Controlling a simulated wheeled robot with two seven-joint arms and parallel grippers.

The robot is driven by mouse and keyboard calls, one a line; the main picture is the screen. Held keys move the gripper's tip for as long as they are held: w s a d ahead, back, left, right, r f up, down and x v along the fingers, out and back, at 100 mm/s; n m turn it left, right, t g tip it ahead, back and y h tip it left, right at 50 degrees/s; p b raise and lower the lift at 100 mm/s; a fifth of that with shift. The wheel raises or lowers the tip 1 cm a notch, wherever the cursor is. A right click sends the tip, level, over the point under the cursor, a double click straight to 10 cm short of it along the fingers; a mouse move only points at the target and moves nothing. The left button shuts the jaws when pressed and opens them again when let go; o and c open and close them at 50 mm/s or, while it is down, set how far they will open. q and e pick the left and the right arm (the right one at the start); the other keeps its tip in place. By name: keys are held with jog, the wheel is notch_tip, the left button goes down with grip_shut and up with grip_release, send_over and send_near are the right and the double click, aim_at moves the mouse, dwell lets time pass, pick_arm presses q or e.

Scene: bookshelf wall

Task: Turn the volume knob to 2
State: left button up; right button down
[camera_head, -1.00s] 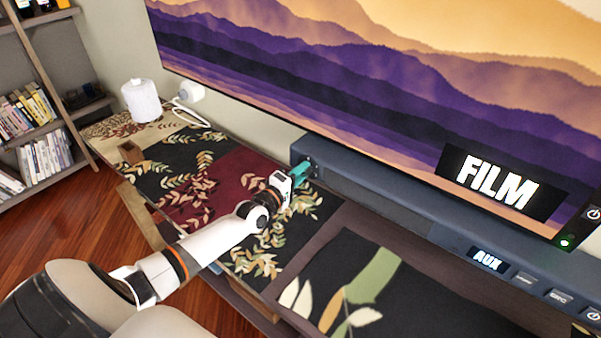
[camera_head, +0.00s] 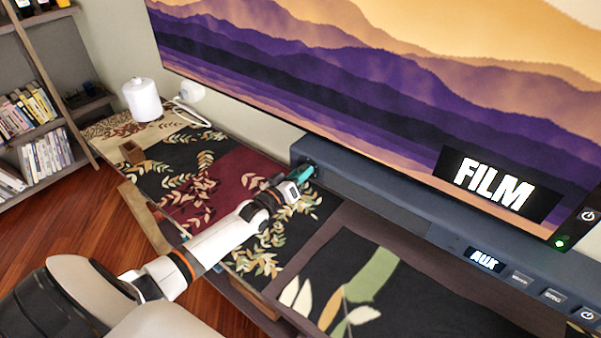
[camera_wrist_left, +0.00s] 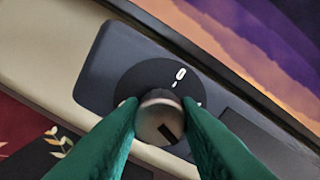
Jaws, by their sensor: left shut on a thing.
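The volume knob (camera_wrist_left: 161,119) is a small round metal knob with a dark mark on its face, set on a black dial plate (camera_wrist_left: 150,80) at the end of the soundbar (camera_head: 375,207). A white "0" (camera_wrist_left: 180,74) with a short tick shows on the dial above the knob. Other numbers are hidden or not legible. The dark mark on the knob points to the lower right in the wrist view. My left gripper (camera_head: 302,174) has its green fingers on both sides of the knob, shut on it; the fingers also show in the left wrist view (camera_wrist_left: 160,122). My right gripper is not in view.
The TV screen (camera_head: 400,100) above the soundbar shows "FILM". The cabinet top (camera_head: 232,180) has patterned panels. A white canister (camera_head: 141,100) stands at the back left, near a bookshelf (camera_head: 45,125).

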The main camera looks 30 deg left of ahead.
pick_arm(q)
jog(key=shift+d+f+m, duration=0.1)
jog(key=shift+f+m, duration=0.05)
jog(key=shift+m, duration=0.65)
jog(key=o, duration=1)
jog(key=s, duration=0.8)
jog(key=s+a, duration=0.1)
jog(key=s, duration=0.3)
